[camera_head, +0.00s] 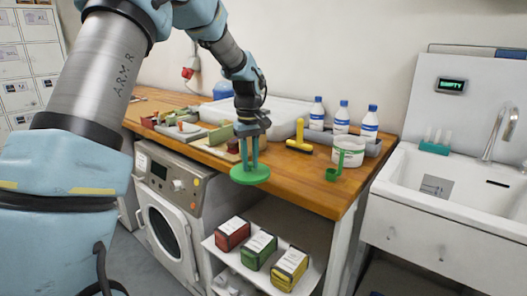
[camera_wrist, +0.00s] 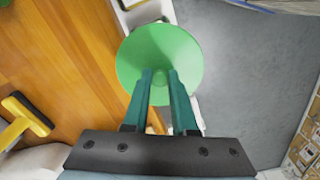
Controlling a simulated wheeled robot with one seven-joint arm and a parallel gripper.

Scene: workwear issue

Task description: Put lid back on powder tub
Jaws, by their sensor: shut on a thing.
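My gripper (camera_head: 249,163) is shut on the round green lid (camera_head: 250,176), holding it roughly level in the air at the front edge of the wooden worktop. In the wrist view the lid (camera_wrist: 160,45) lies beyond the fingertips (camera_wrist: 160,76), over the worktop's edge and the grey floor. The powder tub (camera_head: 348,151), white with a green label, stands upright on the worktop near the sink, to the right of my gripper and apart from it. Its top appears uncovered; its contents are hard to make out.
A green scoop (camera_head: 334,172) is beside the tub, at its front left. A yellow-handled tool (camera_head: 299,139) lies left of the tub, and white bottles (camera_head: 341,118) stand behind. Boxes (camera_head: 259,250) sit on a shelf below.

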